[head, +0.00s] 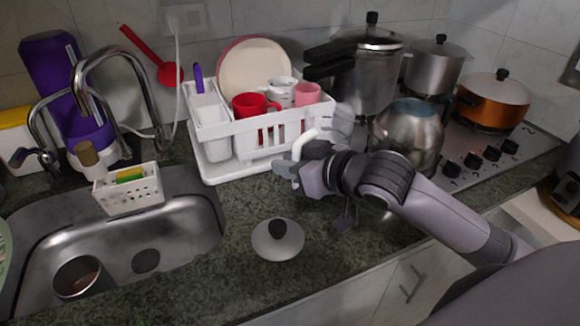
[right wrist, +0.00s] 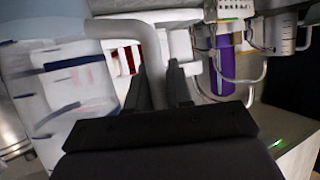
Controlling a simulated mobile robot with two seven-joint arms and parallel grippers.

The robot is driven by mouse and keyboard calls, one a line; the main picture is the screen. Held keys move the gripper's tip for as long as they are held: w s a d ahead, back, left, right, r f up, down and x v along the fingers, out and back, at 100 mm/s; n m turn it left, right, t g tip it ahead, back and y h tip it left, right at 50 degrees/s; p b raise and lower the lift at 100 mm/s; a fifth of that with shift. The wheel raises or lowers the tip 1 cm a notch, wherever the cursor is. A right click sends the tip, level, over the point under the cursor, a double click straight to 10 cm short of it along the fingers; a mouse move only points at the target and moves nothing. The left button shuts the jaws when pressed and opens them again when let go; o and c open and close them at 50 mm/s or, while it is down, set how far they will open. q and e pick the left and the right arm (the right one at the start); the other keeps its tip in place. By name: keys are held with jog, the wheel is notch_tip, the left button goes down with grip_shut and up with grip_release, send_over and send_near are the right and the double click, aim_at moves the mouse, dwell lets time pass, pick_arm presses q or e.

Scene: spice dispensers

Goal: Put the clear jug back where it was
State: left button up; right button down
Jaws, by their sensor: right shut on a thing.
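The clear jug (head: 337,124) shows in the head view above the counter, at the right front corner of the dish rack, partly hidden by my right gripper. Its pale curved handle (head: 300,146) sticks out to the left. My right gripper (head: 288,168) is shut on the handle. In the right wrist view the jug (right wrist: 70,92) fills the left side, with dark blue marks on its clear wall, and its handle (right wrist: 128,58) runs down to the fingers (right wrist: 158,85). Whether the jug touches the rack cannot be told. My left gripper is not in view.
The white dish rack (head: 215,172) holds cups and a plate. A steel pot (head: 408,135) stands right of the jug, near the stove. A lid (head: 278,240) lies on the front counter. The sink (head: 180,235) is at left. Counter between lid and rack is clear.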

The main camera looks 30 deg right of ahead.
jog(key=shift+f, duration=0.15)
jog(key=shift+f, duration=0.1)
jog(key=c, duration=1)
grip_release()
